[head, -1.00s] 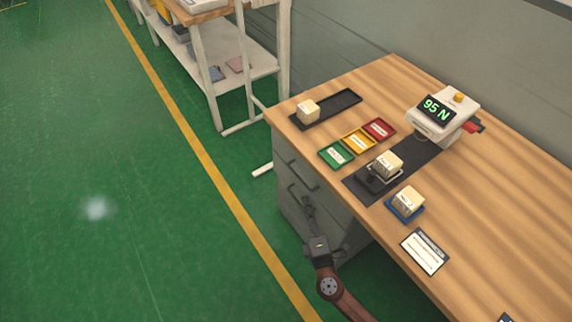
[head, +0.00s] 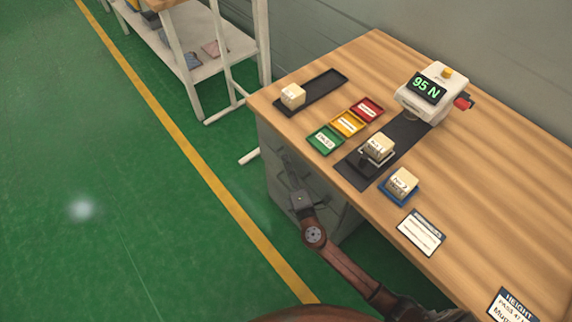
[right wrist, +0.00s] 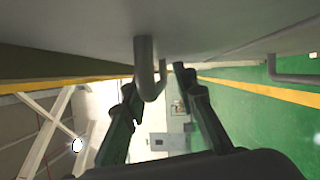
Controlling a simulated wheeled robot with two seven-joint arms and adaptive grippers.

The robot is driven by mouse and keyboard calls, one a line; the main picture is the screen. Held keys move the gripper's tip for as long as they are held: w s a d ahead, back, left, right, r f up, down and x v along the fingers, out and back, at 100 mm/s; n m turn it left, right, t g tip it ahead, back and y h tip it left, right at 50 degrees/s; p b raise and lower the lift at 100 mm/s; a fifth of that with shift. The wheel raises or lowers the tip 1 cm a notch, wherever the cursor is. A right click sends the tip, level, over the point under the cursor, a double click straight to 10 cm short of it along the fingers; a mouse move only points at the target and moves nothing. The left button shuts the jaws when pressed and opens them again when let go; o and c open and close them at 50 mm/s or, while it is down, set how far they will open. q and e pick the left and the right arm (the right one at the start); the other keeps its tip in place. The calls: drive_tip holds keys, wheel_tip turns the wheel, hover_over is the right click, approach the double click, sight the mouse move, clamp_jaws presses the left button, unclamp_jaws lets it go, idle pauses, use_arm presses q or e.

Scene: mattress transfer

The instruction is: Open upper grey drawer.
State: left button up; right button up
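The grey drawer cabinet (head: 268,150) stands under the near left end of the wooden table. Its drawer fronts look closed in the head view. My right gripper (head: 287,168) is at the upper part of the front and hides the upper handle there. In the right wrist view, my right gripper (right wrist: 160,82) is open, with its two fingers apart. A grey bar handle (right wrist: 146,68) on the grey drawer front (right wrist: 215,35) reaches in between the fingers, closer to the left one. I cannot tell whether they touch. My left gripper is not in view.
The wooden table (head: 500,200) carries a black tray (head: 325,88), green, yellow and red bins, a force gauge (head: 432,95) reading 95 N, and foam blocks. A white rack (head: 235,55) stands behind. Green floor (head: 130,230) left of the cabinet is clear.

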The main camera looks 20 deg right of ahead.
drive_tip(key=shift+c, duration=0.4)
drive_tip(key=shift+a, duration=0.1)
clamp_jaws()
